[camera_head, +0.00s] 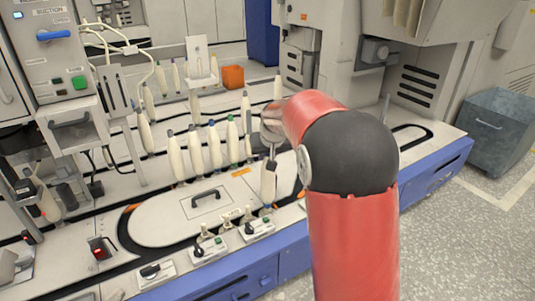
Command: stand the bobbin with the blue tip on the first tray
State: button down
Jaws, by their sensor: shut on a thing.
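My gripper (271,147) is shut on a pale bobbin (268,184), which hangs roughly upright below it over the machine's front part. The gripper hides the top of this bobbin, so I cannot tell its tip colour there; a small bluish spot shows at its lower end. A cream bobbin with a blue tip (214,148) stands in a row to the left of my gripper. Bobbins with a green tip (232,142) and with dark or grey tips (176,158) stand beside it. I cannot tell which part is the first tray.
Small control boxes with knobs (208,248) line the front edge. An oval plate with a black handle (205,197) lies behind them. An orange block (233,77) and more bobbins stand at the back. A grey bin (494,130) is on the floor at right.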

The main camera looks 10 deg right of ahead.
jog(key=shift+f+b, duration=0.45)
jog(key=shift+f, duration=0.1)
jog(key=c, duration=1.5)
grip_release()
jog(key=shift+p+v, duration=2.25)
jog(key=shift+v, duration=3.3)
jog(key=s+r+p, duration=0.2)
jog(key=s+r, duration=0.2)
jog(key=s, duration=0.5)
jog(key=s+r+p, duration=0.3)
jog(key=s+r, duration=0.1)
jog(key=s, duration=0.5)
jog(key=shift+g, duration=0.5)
jog(key=s, duration=0.5)
jog(key=s+p, duration=0.1)
jog(key=s, duration=0.3)
jog(key=s+f+p, duration=0.1)
jog(key=s, duration=0.4)
jog(key=shift+s+a, duration=0.3)
jog(key=shift+a, duration=0.05)
